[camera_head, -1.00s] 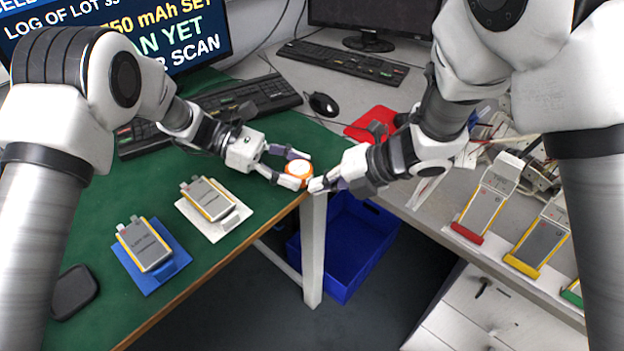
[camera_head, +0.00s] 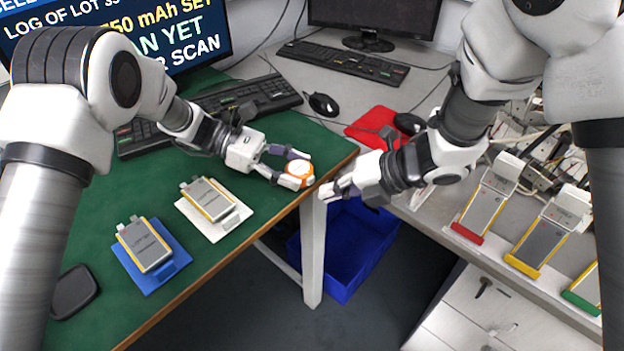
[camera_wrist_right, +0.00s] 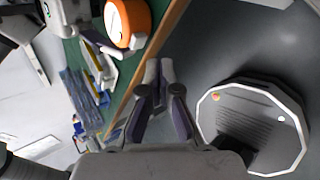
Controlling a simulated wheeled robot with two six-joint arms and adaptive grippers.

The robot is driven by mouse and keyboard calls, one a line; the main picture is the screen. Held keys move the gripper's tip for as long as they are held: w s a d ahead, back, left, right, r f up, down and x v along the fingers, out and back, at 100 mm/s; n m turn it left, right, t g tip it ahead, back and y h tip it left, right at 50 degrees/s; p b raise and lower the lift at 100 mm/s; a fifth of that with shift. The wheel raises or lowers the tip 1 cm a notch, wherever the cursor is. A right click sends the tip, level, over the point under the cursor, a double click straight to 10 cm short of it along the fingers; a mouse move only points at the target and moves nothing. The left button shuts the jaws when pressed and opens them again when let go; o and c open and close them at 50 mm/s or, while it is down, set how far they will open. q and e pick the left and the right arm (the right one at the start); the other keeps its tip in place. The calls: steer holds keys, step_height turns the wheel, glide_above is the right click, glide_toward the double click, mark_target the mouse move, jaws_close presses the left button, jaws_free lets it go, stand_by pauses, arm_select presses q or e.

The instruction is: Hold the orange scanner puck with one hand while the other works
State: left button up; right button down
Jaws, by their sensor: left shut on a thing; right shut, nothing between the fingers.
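The orange scanner puck (camera_head: 299,171), with a pale round top, is at the green table's right edge. My left gripper (camera_head: 298,168) is shut on the puck, a finger on either side. In the right wrist view the puck (camera_wrist_right: 128,22) is at the top, left of the fingers. My right gripper (camera_head: 328,192) is shut and empty, a little right of the puck and apart from it. Its closed fingers (camera_wrist_right: 160,68) point up in the right wrist view. One pouch cell (camera_head: 207,199) lies on a white plate and another (camera_head: 145,244) on a blue plate.
A blue bin (camera_head: 346,250) stands below the gap between the tables. Pouch cells in red, yellow and green holders line the right bench (camera_head: 432,218). Keyboards, mice, a red mat (camera_head: 372,127) and a black case (camera_head: 74,291) lie around.

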steer(key=s+d, duration=0.3)
stand_by(0.8)
arm_select(q)
steer(key=o, duration=0.9)
steer(key=shift+o, duration=0.2)
steer(key=shift+a, duration=0.1)
